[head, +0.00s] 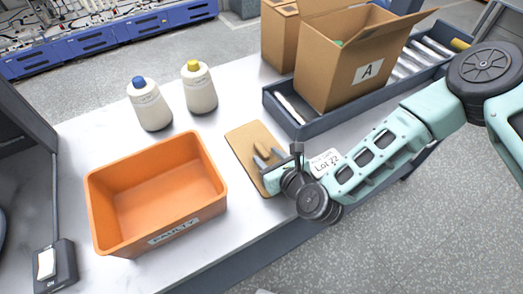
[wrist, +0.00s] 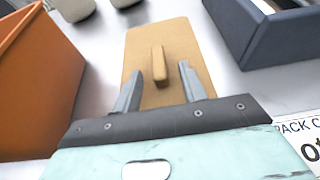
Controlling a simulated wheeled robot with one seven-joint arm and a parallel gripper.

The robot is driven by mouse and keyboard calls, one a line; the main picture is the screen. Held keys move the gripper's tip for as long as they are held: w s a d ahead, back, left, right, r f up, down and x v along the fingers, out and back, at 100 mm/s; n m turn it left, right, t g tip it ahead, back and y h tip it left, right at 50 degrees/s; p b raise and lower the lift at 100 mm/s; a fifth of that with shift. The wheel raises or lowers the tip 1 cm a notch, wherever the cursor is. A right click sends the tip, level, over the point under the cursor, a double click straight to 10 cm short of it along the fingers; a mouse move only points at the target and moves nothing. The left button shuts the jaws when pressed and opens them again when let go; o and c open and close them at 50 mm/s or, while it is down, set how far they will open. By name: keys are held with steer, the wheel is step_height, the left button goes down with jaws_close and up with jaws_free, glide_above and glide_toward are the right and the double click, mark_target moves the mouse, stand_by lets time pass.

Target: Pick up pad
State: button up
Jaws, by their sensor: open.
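The pad is a flat tan board (head: 243,139) with a raised bar-shaped handle, lying on the white table between the orange bin and the grey conveyor tray. In the wrist view the pad (wrist: 178,42) lies ahead of my gripper, with its handle (wrist: 159,65) standing up in the middle. My gripper (head: 268,158) is over the near part of the pad. In the wrist view my gripper (wrist: 160,82) is open, its two grey fingers on either side of the handle's line, with clear gaps to it. I cannot tell the fingers' height above the pad.
An empty orange bin (head: 107,215) stands left of the pad. A grey roller tray (head: 297,125) with an open cardboard box marked A (head: 330,82) is at the right.

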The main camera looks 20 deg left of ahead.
steer(key=shift+w+a+f, duration=0.1)
steer(key=shift+a, duration=0.05)
jaws_close()
